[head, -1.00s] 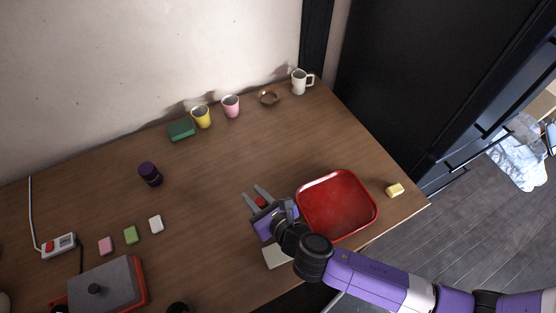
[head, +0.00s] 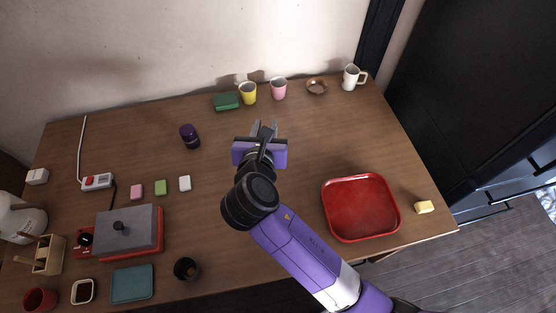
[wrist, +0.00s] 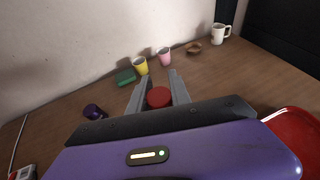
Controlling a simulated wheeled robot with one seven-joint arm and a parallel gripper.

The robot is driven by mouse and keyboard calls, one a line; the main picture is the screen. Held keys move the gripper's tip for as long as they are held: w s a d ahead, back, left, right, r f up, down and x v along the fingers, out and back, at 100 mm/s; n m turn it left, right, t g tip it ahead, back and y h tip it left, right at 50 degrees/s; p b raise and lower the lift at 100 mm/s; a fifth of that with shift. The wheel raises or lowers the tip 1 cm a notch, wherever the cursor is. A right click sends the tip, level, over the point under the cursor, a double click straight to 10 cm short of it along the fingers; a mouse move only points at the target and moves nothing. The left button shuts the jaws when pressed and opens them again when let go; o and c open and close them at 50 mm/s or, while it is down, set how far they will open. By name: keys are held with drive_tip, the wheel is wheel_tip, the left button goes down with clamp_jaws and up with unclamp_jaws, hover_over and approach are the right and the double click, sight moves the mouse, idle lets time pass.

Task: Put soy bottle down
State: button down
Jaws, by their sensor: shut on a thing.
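My gripper (head: 264,128) is over the middle of the wooden table (head: 310,145), pointing toward the back wall. In the wrist view my gripper (wrist: 157,92) is shut on the soy bottle, whose round red cap (wrist: 159,97) shows between the fingers. The bottle's body is hidden below the cap and behind the gripper. In the head view my gripper and wrist hide the bottle. I cannot tell whether its base touches the table.
A yellow cup (head: 248,93), a pink cup (head: 279,89) and a green box (head: 227,102) stand behind my gripper. A dark purple jar (head: 190,137) is to the left. A red tray (head: 361,208) is to the right. Table between gripper and tray is clear.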

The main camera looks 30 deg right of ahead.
wheel_tip(320, 180, down, 18)
drive_tip(key=shift+r+b, duration=0.25)
drive_tip(key=shift+b, duration=0.65)
drive_tip(key=c, duration=1.2)
unclamp_jaws()
drive_tip(key=shift+f, duration=0.1)
drive_tip(key=v, duration=1.2)
drive_tip(key=shift+a, duration=0.1)
